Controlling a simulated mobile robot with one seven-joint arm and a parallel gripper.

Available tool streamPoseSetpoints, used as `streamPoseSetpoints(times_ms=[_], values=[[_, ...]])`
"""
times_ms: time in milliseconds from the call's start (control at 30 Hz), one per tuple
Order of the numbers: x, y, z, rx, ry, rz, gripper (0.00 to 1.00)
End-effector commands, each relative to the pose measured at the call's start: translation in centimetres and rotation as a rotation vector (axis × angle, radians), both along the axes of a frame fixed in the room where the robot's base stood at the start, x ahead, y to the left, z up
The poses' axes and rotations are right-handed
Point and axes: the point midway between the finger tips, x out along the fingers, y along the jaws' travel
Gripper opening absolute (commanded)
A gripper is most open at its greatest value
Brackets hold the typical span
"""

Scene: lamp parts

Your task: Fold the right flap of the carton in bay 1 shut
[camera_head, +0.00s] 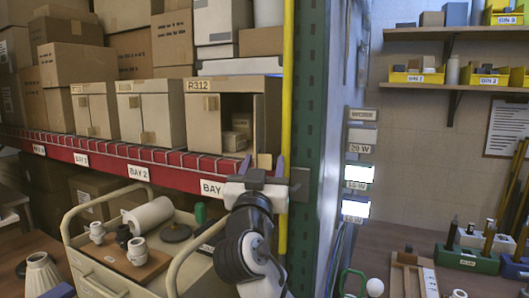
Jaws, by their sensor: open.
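The carton (204,122) marked R312 stands at the right end of the shelf, above a label (211,188) reading BAY whose number is hidden by my gripper. Its left front is covered by a closed tan panel. Its right half is open and shows a dark inside with small boxes (241,124). The right flap (271,112) seems to stand out edge-on at the carton's right side.
A yellow pole (287,90) and green rack post (311,120) stand close to the right of my gripper. Closed cartons (144,112) stand to the left along the red shelf edge (120,158). A cart (85,255) with lamp parts is below left.

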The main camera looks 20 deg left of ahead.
Motion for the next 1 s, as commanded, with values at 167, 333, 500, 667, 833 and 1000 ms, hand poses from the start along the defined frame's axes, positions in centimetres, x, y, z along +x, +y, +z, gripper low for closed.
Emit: streamPoseSetpoints(times_ms=[167,333,500,667,833,1000], values=[[1.4,0.2,0.7,-0.001,0.0,0.0,0.51],[1.7,0.2,0.7,0.0,0.0,0.0,0.51],[1.7,0.2,0.7,0.0,0.0,0.0,0.5],[1.7,0.2,0.7,0.0,0.0,0.0,0.29],[1.7,0.2,0.7,0.0,0.0,0.0,0.06],[1.7,0.2,0.7,0.0,0.0,-0.001,0.0]])
